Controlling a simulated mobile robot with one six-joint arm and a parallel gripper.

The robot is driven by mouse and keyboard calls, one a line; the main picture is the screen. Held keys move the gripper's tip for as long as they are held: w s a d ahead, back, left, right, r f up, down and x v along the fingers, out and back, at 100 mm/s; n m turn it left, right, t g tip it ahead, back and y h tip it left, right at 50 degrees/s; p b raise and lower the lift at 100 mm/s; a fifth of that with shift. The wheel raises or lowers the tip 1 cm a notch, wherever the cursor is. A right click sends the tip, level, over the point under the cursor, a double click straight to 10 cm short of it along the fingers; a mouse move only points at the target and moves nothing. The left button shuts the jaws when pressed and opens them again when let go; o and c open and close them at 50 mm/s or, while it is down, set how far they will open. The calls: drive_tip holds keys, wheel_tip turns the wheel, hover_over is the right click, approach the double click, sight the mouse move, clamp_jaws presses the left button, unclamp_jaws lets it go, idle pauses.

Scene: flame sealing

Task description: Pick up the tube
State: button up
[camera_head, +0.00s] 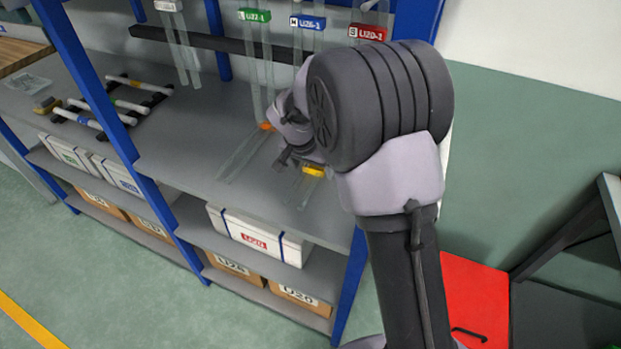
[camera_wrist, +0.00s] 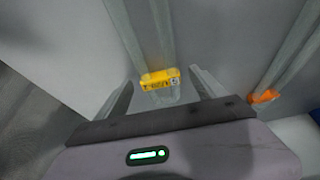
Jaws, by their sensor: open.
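A clear tube with a yellow tag (camera_head: 314,171) lies on the grey shelf, partly hidden behind my arm. In the wrist view its yellow tag (camera_wrist: 160,78) is between my gripper's two fingers, with the clear tube running up the picture. My gripper (camera_wrist: 161,80) is open, with a finger on each side of the tag and visible room at both sides. In the head view my gripper (camera_head: 287,158) is above the shelf beside the yellow tag. I cannot tell its height above the tube. Another clear tube, with an orange tag (camera_wrist: 263,97), lies to the right in the wrist view.
Several clear tubes hang at the back under green (camera_head: 254,15), blue (camera_head: 308,22) and red (camera_head: 367,33) labels. A blue post (camera_head: 350,285) stands at the shelf's front right. A black rack with white tubes (camera_head: 118,103) lies left. White boxes (camera_head: 260,235) stand below.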

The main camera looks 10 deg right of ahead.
drive_tip(key=c, duration=1.5)
